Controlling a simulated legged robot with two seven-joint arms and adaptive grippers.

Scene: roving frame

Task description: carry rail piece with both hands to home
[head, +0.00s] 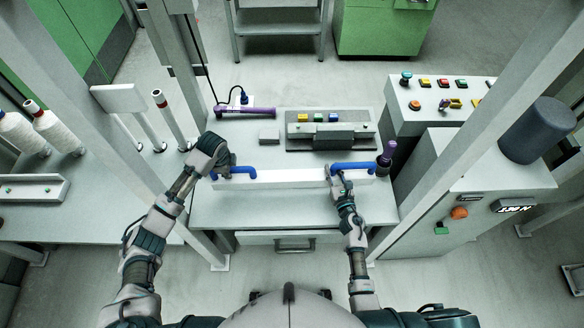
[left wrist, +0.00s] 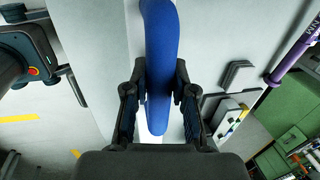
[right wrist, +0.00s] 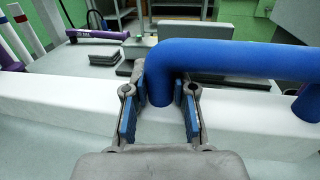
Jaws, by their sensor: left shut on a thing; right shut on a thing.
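The rail piece (head: 285,179) is a long white bar with a blue handle near each end. In the head view it lies level across the work table, left to right; I cannot tell whether it touches the table top. My left gripper (head: 218,171) is shut on the left blue handle (head: 238,170), which also shows between its fingers in the left wrist view (left wrist: 160,70). My right gripper (head: 335,173) is shut on the right blue handle (head: 354,166), at the handle's left leg. The right wrist view shows this handle (right wrist: 230,60) arching above the white bar (right wrist: 60,110).
Behind the bar on the table (head: 290,212) are a grey fixture (head: 330,130) with coloured blocks, a small grey block (head: 269,136) and a purple tool (head: 245,111). A dark purple-topped item (head: 387,153) stands by the bar's right end. Frame posts (head: 180,80) rise at both sides.

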